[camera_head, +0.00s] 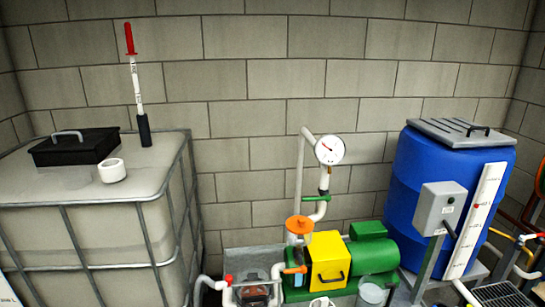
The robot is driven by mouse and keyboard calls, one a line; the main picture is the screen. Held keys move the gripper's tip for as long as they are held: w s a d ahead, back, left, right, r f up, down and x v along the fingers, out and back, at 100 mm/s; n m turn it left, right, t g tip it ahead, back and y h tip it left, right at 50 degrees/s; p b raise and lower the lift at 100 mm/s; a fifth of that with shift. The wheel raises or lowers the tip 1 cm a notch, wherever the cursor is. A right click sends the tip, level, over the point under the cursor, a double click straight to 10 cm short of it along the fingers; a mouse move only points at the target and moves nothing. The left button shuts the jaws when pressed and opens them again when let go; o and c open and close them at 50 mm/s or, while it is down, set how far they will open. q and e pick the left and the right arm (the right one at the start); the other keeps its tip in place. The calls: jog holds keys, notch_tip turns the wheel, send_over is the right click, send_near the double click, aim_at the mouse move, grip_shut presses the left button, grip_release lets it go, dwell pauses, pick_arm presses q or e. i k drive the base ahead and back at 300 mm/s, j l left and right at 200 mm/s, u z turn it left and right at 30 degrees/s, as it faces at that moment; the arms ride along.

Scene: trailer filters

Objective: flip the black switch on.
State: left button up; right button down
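A grey control box (440,208) stands on a grey post in front of the blue barrel, right of the middle. No other black switch can be made out. Neither of my grippers is in view.
A blue barrel (407,182) with a grey lid (450,129) and a white level scale (481,217) stands at the right. A green pump (374,254) with a yellow cover (328,258) and a gauge (329,149) is in the middle. A caged white tank (102,238) fills the left.

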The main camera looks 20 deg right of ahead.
aim_at(452, 234)
jog(key=z, duration=1.85)
